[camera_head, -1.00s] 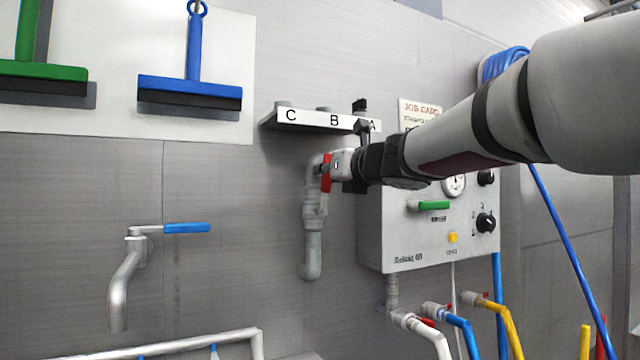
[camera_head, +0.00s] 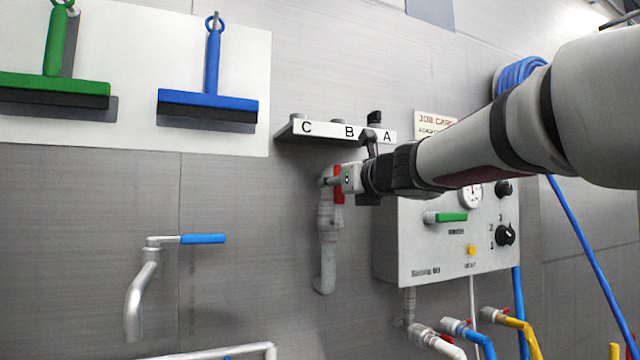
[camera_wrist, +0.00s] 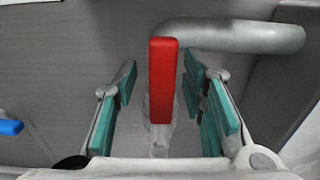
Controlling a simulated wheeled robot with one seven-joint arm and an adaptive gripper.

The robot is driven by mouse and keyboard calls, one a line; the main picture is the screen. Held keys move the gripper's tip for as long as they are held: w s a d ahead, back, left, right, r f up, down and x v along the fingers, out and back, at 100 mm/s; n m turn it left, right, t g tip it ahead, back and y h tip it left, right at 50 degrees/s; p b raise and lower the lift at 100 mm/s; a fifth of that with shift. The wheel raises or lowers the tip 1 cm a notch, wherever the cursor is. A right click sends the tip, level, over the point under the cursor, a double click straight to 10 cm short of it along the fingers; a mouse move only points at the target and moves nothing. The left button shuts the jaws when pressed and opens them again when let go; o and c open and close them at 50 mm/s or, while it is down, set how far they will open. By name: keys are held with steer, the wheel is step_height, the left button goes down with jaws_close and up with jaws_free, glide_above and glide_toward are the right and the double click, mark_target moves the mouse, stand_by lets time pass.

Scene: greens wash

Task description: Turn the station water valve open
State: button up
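The red valve handle (camera_head: 339,197) sits on a grey pipe (camera_head: 327,245) on the wall, left of the control box. In the head view it stands upright and is partly covered by my gripper (camera_head: 347,180). In the wrist view the red handle (camera_wrist: 162,80) lies between the two teal-padded fingers of my gripper (camera_wrist: 160,85). The fingers are open, with a visible gap on each side of the handle. I cannot tell how deep the handle reaches between them.
The control box (camera_head: 420,260) with a green lever (camera_head: 450,217), knobs and a gauge is close on the right. A labelled shelf (camera_head: 325,130) is just above my gripper. A blue-handled tap (camera_head: 203,239) is at the left. Hoses hang at lower right.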

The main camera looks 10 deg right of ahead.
steer(key=v, duration=1.2)
steer(key=shift+r, duration=0.1)
stand_by(0.4)
